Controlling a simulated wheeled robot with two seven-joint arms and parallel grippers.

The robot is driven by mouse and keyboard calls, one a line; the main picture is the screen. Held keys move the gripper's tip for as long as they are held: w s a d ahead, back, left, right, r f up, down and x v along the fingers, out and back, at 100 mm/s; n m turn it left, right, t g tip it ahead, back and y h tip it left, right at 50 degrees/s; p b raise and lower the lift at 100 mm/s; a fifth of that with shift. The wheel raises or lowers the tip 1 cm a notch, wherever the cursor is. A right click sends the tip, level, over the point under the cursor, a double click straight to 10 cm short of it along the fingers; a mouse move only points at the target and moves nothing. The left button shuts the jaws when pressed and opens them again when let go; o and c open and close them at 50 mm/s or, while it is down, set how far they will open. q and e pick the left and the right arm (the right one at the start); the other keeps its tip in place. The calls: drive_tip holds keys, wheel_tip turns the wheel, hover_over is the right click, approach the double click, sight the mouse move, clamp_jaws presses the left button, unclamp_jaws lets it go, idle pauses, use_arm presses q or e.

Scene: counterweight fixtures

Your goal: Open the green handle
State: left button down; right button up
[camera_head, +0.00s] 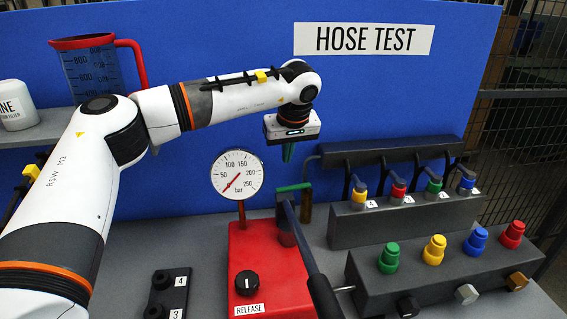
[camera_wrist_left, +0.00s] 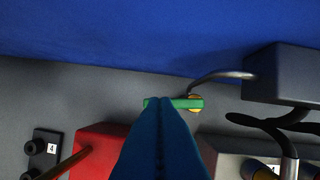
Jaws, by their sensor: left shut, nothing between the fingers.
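The green handle (camera_head: 294,188) is a short flat bar on top of a brass fitting (camera_head: 306,215), behind the red pump box. It lies crosswise in the left wrist view (camera_wrist_left: 180,103), with the brass fitting (camera_wrist_left: 195,103) under its right end. My left gripper (camera_head: 288,152) points down above the handle, with a visible gap in the head view. Its teal fingers are shut and empty. In the left wrist view the fingertips (camera_wrist_left: 159,101) overlap the handle's left part; contact cannot be told there. My right gripper is not in view.
A red pump box (camera_head: 255,270) with a gauge (camera_head: 237,175) and long black lever (camera_head: 318,280) stands in front. To the right are a grey block (camera_head: 380,225) with coloured couplings and another with coloured caps (camera_head: 430,280). A blue panel (camera_head: 390,90) rises behind.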

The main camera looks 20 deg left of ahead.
sight(293, 188)
use_arm(q)
drive_tip(key=p+x, duration=0.1)
drive_tip(key=x, duration=0.8)
drive_tip(key=shift+s, duration=0.15)
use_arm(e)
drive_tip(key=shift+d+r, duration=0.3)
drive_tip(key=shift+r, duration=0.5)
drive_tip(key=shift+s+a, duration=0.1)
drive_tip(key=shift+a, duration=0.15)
use_arm(q)
drive_tip(key=shift+d, duration=0.15)
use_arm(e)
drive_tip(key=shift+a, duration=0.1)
